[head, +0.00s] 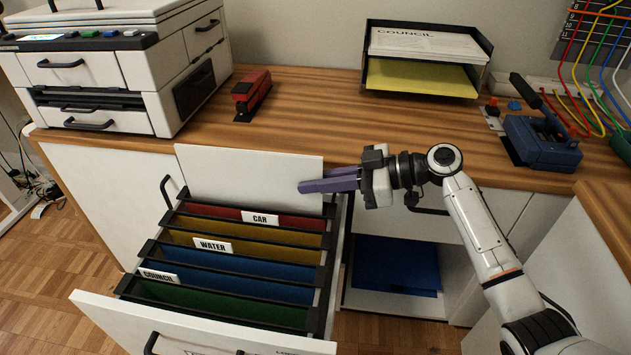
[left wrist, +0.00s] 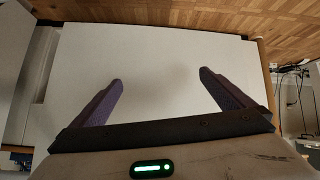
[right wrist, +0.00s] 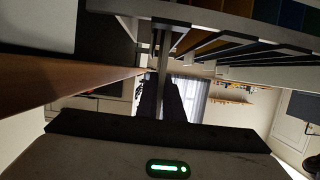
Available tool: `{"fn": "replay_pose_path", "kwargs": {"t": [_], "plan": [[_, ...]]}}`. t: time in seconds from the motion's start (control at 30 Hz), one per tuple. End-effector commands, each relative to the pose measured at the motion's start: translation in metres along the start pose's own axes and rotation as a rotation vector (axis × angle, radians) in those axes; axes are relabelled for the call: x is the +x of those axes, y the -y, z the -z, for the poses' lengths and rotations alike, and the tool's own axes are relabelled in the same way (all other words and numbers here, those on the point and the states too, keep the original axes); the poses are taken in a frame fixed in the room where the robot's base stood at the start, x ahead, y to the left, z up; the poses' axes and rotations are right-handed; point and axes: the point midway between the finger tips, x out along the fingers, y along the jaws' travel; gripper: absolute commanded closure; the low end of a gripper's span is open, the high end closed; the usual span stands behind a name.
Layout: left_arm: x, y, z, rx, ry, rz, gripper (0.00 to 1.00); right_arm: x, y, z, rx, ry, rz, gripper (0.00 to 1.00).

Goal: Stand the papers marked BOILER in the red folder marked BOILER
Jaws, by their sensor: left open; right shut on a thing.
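My right gripper (head: 318,182) is shut on the right end of a white sheet or stack of papers (head: 240,172). One finger is in front of it and the other partly hidden behind. The papers stand upright behind the rearmost visible folder; no marking shows on this face. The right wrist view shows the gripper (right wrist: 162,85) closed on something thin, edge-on. A red folder (head: 210,211) in the open drawer bears a CAR label (head: 260,217). No BOILER label is visible. My left gripper (left wrist: 160,82) is open and empty over a plain white surface.
The open drawer (head: 200,330) also holds yellow, blue and green folders, with WATER (head: 212,246) and COUNCIL (head: 160,276) labels. A printer (head: 130,75), red stapler (head: 252,92), black paper tray (head: 480,80) and blue device (head: 543,140) stand on the desk (head: 310,110).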

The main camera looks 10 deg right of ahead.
Motion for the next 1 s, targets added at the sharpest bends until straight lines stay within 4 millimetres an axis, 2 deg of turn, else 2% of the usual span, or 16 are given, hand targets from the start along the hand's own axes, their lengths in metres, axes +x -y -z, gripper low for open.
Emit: {"fn": "replay_pose_path", "kwargs": {"t": [0.1, 0.4, 0.93, 0.97, 1.0], "plan": [[0.005, 0.000, -0.004, -0.010, -0.013, -0.004, 0.00, 0.004, 0.000, -0.011, -0.001, -0.004, -0.001, 1.00], [0.016, -0.008, -0.007, -0.013, 0.012, -0.030, 0.00, 0.010, -0.001, -0.029, -0.001, -0.005, -0.001, 1.00], [0.020, -0.010, -0.008, -0.011, 0.028, -0.039, 0.00, 0.011, -0.001, -0.033, -0.002, -0.005, -0.001, 1.00], [0.020, -0.010, -0.008, -0.011, 0.028, -0.039, 0.00, 0.011, -0.001, -0.033, -0.002, -0.005, -0.001, 0.88], [0.020, -0.010, -0.008, -0.011, 0.028, -0.039, 0.00, 0.011, 0.000, -0.033, -0.002, -0.005, -0.001, 0.81]]}}
